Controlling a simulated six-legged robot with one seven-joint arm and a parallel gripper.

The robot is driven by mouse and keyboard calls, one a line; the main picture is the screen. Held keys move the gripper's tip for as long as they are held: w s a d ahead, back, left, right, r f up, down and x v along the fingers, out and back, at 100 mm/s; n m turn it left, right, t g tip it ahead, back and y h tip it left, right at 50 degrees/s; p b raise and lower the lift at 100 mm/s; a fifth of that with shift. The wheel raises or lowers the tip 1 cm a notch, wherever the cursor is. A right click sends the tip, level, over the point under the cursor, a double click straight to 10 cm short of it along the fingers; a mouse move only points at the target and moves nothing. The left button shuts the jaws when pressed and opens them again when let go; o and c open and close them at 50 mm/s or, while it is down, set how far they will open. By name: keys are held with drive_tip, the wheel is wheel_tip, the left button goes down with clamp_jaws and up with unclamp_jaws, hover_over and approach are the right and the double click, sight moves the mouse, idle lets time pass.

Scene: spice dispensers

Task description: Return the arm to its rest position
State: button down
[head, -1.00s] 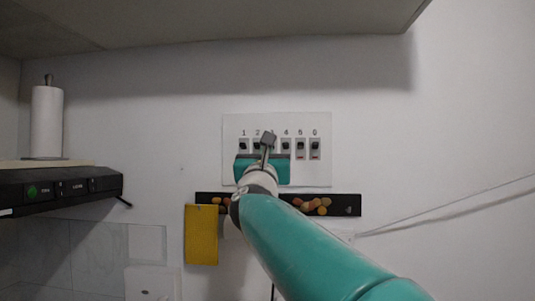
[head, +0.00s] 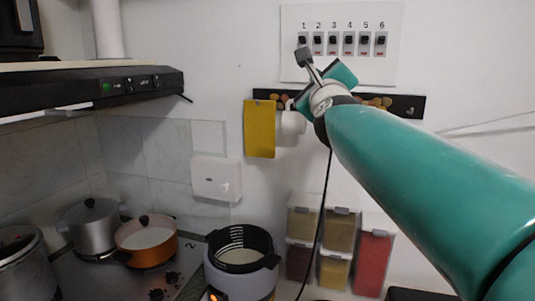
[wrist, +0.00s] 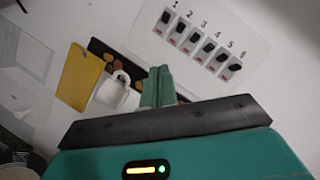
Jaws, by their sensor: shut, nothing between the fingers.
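My arm enters the head view from the lower right. My gripper's teal body (head: 342,74) is in front of the wall, below the dispenser panel. A grey block on a stalk rises beside it. The fingers cannot be made out there. In the wrist view my gripper's two green fingers (wrist: 158,75) are shut together and empty. The white panel (head: 390,68), with a row of dispensers labelled 1 to 6, hangs on the wall. It is at upper right in the wrist view (wrist: 246,82), apart from the fingers there.
A dark rail (head: 405,106) carries a yellow board (head: 260,130). A white mug (head: 293,123) is beside the board. Below are storage containers (head: 340,232), a rice cooker (head: 238,275) and pots on a stove, including an orange one (head: 146,258). A hood (head: 60,92) juts out left.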

drive_tip(key=s+d+f+n+g, duration=0.1)
drive_tip(key=s+f+n+g, duration=0.4)
drive_tip(key=s+f+n, duration=0.4)
drive_tip(key=s+d+f+n+g, duration=0.2)
drive_tip(key=s+f+n+g, duration=0.3)
drive_tip(key=f, duration=1.3)
drive_tip(key=s+d+f+n+g, duration=0.1)
drive_tip(key=s+f+n+g, duration=0.4)
drive_tip(key=s+f+n, duration=0.7)
drive_tip(key=s+f, duration=0.2)
drive_tip(key=s, duration=0.2)
drive_tip(key=shift+d+n, duration=0.2)
drive_tip(key=shift+n, duration=0.2)
